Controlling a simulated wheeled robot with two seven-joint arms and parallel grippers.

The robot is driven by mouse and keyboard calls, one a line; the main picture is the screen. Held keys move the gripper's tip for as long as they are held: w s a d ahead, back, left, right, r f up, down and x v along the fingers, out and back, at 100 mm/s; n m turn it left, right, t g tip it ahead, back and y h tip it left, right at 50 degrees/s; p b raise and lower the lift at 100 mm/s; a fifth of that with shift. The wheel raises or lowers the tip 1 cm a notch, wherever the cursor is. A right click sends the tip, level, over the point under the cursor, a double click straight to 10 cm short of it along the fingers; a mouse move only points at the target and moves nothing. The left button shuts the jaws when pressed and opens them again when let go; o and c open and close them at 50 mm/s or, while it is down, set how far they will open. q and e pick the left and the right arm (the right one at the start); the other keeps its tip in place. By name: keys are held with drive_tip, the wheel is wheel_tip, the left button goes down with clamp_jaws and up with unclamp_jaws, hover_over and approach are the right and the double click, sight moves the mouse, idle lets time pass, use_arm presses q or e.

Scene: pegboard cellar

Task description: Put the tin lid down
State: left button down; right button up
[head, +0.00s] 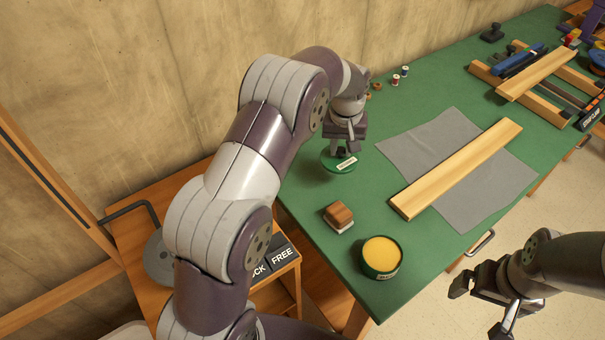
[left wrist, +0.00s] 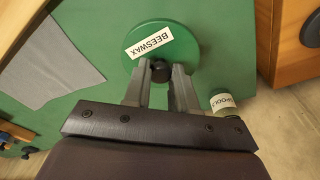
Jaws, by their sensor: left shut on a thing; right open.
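The tin lid (head: 337,161) is a round green disc with a white label. In the left wrist view the lid (left wrist: 182,36) reads BEESWAX and has a dark knob. My left gripper (head: 346,146) is shut on that knob; in the left wrist view its fingers (left wrist: 159,76) stand on either side of it. The lid is over the green bench top, and I cannot tell whether it touches. The open tin of yellow wax (head: 381,255) stands near the bench's front corner, apart from the lid. My right gripper (head: 478,308) is open and empty, off the bench's front edge.
A wood-backed brush (head: 338,216) lies between lid and tin. A grey cloth (head: 420,148) with a wooden board (head: 455,170) lies to the right. Small spools (head: 395,79) are behind.

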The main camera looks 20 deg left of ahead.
use_arm(q)
drive_tip(key=s+a+f, duration=0.1)
drive_tip(key=a, duration=0.1)
drive_tip(key=s+a+f, duration=0.2)
drive_tip(key=a, duration=0.1)
drive_tip(key=s+a+f, duration=0.1)
drive_tip(key=a, duration=0.2)
drive_tip(key=shift+s+f+p, duration=0.2)
drive_tip(key=shift+f+p, duration=0.1)
drive_tip(key=shift+p, duration=0.05)
drive_tip(key=shift+f, duration=0.3)
wheel_tip(320, 180, down, 4)
drive_tip(key=shift+d+r, duration=0.1)
drive_tip(key=shift+r, duration=0.05)
use_arm(e)
drive_tip(key=shift+s+a+r, duration=0.15)
drive_tip(key=shift+a+r, duration=0.3)
drive_tip(key=shift+r, duration=0.4)
use_arm(q)
drive_tip(key=c, duration=1.3)
unclamp_jaws()
drive_tip(key=shift+c, duration=0.2)
drive_tip(key=o, duration=0.4)
use_arm(e)
drive_tip(key=shift+f, duration=0.1)
